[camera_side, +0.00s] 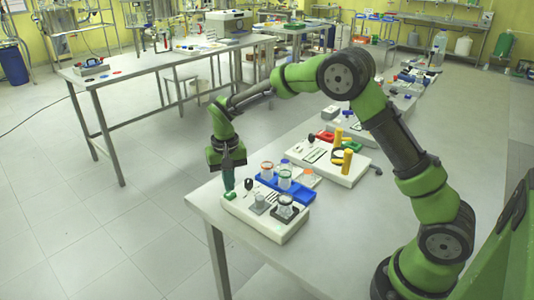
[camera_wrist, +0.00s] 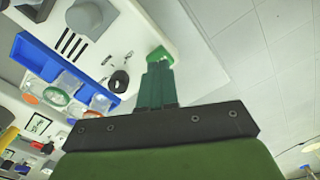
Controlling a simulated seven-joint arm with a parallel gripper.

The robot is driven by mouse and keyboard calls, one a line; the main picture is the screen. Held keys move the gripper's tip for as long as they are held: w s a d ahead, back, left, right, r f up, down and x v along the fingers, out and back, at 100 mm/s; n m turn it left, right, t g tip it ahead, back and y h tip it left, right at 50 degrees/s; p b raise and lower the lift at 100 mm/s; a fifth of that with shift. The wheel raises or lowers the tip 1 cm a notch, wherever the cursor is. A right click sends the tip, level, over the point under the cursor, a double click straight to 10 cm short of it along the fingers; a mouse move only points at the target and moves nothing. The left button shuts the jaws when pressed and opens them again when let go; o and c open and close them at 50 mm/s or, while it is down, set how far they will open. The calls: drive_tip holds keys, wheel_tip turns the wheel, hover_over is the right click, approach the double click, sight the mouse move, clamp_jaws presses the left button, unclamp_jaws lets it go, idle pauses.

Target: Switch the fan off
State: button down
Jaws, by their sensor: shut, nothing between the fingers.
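A small green switch-like block (camera_side: 229,195) sits at the left corner of the white device (camera_side: 262,226) at the table's near end. It also shows in the wrist view (camera_wrist: 160,53). My gripper (camera_side: 229,186) points down over this green block, its green fingers shut together and empty. In the wrist view the fingertips (camera_wrist: 159,68) are at or very close to the block; I cannot tell if they touch. A black knob (camera_side: 248,184) stands beside it on the device and also shows in the wrist view (camera_wrist: 118,81). I cannot make out which part is the fan.
A blue rack (camera_side: 268,180) with several glass jars stands right behind the device. A second white device (camera_side: 338,170) with yellow parts is farther along the table. Open floor lies left of the table.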

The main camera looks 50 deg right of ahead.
sight(233, 196)
drive_tip(key=shift+f, duration=1)
drive_tip(key=shift+r, duration=3.55)
drive_tip(key=shift+f, duration=0.3)
drive_tip(key=shift+s+a+f+n, duration=0.1)
drive_tip(key=shift+s+f+n, duration=0.2)
drive_tip(key=shift+s, duration=0.35)
drive_tip(key=s+r+t, duration=0.2)
drive_tip(key=s+r, duration=0.2)
drive_tip(key=s, duration=0.4)
drive_tip(key=s+r+n+t+y, duration=0.1)
drive_tip(key=s+r+t, duration=0.1)
drive_tip(key=s+r, duration=0.3)
drive_tip(key=s+r+t+y, duration=0.1)
drive_tip(key=s+r+t, duration=0.2)
drive_tip(key=s, duration=0.8)
drive_tip(key=shift+s+d+r, duration=0.25)
drive_tip(key=shift+d+r, duration=0.15)
drive_tip(key=shift+r, duration=0.45)
